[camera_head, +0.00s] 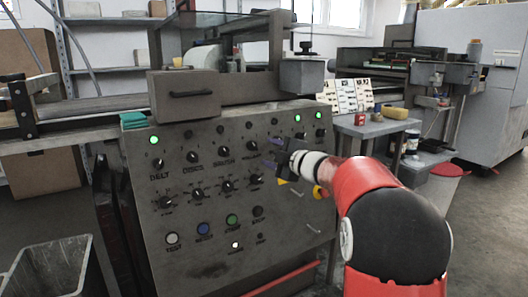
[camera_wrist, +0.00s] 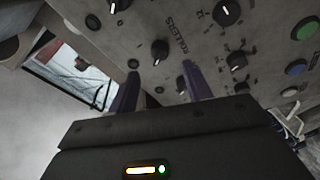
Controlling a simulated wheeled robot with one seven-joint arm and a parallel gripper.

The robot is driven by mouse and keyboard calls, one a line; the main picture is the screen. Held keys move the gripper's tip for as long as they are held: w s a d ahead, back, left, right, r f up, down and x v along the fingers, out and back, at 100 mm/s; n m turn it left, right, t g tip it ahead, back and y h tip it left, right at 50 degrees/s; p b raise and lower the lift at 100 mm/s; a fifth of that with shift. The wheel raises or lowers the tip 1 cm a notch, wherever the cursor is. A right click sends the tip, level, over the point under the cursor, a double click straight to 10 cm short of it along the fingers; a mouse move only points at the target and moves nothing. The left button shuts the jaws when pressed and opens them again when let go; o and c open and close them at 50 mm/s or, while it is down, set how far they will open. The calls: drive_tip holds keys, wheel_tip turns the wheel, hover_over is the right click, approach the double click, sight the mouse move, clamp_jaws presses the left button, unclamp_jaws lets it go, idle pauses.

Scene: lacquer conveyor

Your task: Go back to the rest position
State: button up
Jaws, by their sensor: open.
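My gripper (camera_head: 274,153) is in front of the right part of the grey control panel (camera_head: 190,265) in the head view. Its jaws are open, with nothing between them. In the wrist view the two bluish fingers of my gripper (camera_wrist: 160,90) stand apart and point at the panel face (camera_wrist: 185,35). A black knob (camera_wrist: 159,50) shows just beyond the fingers, and I cannot tell whether they touch anything. My red arm reaches in from the lower right of the head view and hides part of the panel's right side.
The panel carries several knobs, lit green lamps and a row of push buttons, including a blue button (camera_head: 203,229). A side table (camera_head: 375,127) with a yellow sponge-like block (camera_head: 395,113) stands right of it. A grey bin (camera_head: 62,270) is at lower left. Open floor (camera_head: 480,230) lies at right.

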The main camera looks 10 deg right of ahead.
drive_tip(key=shift+s+d, duration=0.15)
drive_tip(key=shift+s, duration=0.15)
drive_tip(key=shift+r, duration=0.1)
drive_tip(key=s+d+r+m+h+p, duration=0.1)
drive_tip(key=s+d+r+m+h, duration=0.1)
drive_tip(key=s+m+h, duration=0.4)
drive_tip(key=s+d+r+m+h+p, duration=0.1)
drive_tip(key=s+d+r+m+h, duration=0.15)
drive_tip(key=s+m, duration=0.4)
drive_tip(key=s+a+f+m+g, duration=0.2)
drive_tip(key=s+f, duration=0.3)
drive_tip(key=s, duration=0.5)
drive_tip(key=s+a+f+m+g+p, duration=0.1)
drive_tip(key=s+a+f+m+g, duration=0.1)
drive_tip(key=s+f, duration=0.4)
drive_tip(key=s+a+f+m+g, duration=0.2)
drive_tip(key=s+a+f+g, duration=0.2)
drive_tip(key=s, duration=1)
drive_tip(key=shift+a+f+g+y+p, duration=0.3)
drive_tip(key=shift+f+g+y, duration=0.15)
drive_tip(key=shift+f+g, duration=0.4)
drive_tip(key=shift+w+r+m, duration=0.15)
drive_tip(key=shift+m, duration=0.2)
